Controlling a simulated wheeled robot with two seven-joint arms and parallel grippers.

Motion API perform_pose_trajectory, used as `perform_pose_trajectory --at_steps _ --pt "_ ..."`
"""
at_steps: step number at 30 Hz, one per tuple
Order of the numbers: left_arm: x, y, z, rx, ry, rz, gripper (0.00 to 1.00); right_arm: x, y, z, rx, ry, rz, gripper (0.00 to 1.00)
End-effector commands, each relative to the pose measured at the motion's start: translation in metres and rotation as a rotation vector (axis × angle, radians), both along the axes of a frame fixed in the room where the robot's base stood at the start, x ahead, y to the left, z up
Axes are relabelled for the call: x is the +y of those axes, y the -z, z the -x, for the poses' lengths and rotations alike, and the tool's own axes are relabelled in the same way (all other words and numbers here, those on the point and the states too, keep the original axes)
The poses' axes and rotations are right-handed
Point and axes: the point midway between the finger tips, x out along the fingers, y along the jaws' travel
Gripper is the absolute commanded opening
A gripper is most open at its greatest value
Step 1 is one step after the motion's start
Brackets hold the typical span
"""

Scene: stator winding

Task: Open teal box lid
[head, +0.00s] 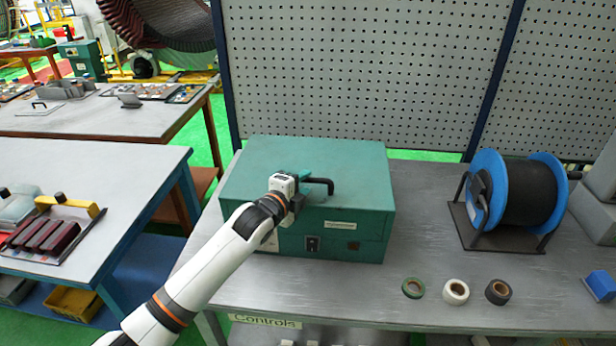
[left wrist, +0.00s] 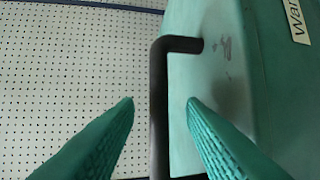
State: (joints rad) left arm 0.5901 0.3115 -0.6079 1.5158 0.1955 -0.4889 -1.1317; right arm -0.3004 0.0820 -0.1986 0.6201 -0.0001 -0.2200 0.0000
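The teal box (head: 340,235) stands on the grey workbench with its lid (head: 340,160) down. A black handle (head: 322,184) is on the lid near its front edge. My left gripper (head: 306,180) is at the handle, above the front part of the lid. In the left wrist view the two teal fingers (left wrist: 160,105) are apart, and the black handle (left wrist: 158,110) runs between them without visible contact on either side. The lid surface (left wrist: 205,90) shows behind the right finger. My right gripper is in neither view.
A blue cable spool (head: 510,195) on a stand is to the right. Green, white and dark tape rolls (head: 456,291) lie at the bench's front. A pegboard (head: 370,75) stands behind. Another table (head: 100,200) with trays is at the left. The bench between box and spool is clear.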

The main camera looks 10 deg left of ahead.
Motion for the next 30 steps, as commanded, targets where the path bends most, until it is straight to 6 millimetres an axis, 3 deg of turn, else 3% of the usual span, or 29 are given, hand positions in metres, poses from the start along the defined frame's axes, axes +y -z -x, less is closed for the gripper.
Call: perform_pose_trajectory --at_steps 7,18,25,30 --pt "-0.01 0.004 -0.024 0.001 0.0 0.001 0.36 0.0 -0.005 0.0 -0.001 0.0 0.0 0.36" --pt "-0.012 0.006 -0.027 0.001 0.0 0.001 0.36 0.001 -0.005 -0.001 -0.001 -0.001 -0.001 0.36" --pt "-0.011 0.006 -0.027 0.001 0.0 0.001 0.0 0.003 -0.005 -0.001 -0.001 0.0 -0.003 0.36" --pt "-0.011 0.006 -0.027 0.001 0.0 0.001 0.0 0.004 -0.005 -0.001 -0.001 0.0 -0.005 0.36"
